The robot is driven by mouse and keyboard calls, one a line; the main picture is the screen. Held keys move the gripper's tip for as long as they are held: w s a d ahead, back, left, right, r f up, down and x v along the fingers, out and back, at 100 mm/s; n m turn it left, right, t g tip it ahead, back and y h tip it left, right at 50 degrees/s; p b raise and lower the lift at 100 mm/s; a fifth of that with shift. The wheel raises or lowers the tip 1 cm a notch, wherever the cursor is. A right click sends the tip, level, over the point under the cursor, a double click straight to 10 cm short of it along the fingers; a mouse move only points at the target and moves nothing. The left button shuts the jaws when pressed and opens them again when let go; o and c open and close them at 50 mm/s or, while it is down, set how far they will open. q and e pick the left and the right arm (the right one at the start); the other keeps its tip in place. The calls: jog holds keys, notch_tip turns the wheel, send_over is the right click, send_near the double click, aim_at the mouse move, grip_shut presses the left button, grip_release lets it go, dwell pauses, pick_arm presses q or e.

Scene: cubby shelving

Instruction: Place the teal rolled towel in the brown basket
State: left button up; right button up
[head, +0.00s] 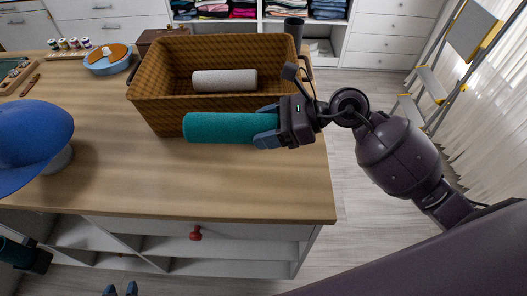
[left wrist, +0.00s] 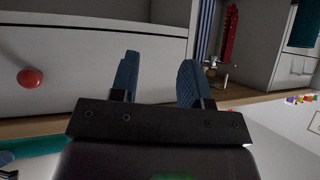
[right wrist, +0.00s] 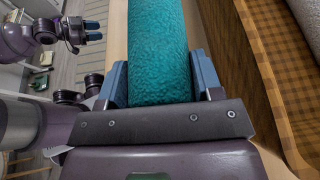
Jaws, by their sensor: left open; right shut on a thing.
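The teal rolled towel (head: 220,128) is held level in front of the brown basket's near wall, outside the basket. My right gripper (head: 265,125) is shut on its right end. In the right wrist view the towel (right wrist: 158,50) runs between both fingers, and the basket (right wrist: 270,62) is to the right. The brown woven basket (head: 168,112) stands open on the wooden counter and holds a grey rolled towel (head: 225,81). My left gripper (head: 120,290) is low at the bottom edge, below the counter. In the left wrist view it (left wrist: 158,78) is open and empty.
A blue cap (head: 32,140) is on the counter (head: 190,185) at left. A blue round box (head: 107,62) and small jars (head: 74,43) are behind it. A dark cylinder (head: 294,30) stands behind the basket. The front counter is clear. A stepladder (head: 450,60) stands at right.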

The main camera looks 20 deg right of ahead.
aim_at(265, 164)
notch_tip(265, 164, down, 9)
jog(key=shift+b, duration=0.6)
jog(key=shift+f, duration=0.2)
jog(key=o, duration=1)
jog(key=shift+c, duration=0.2)
jog(key=shift+r, duration=0.1)
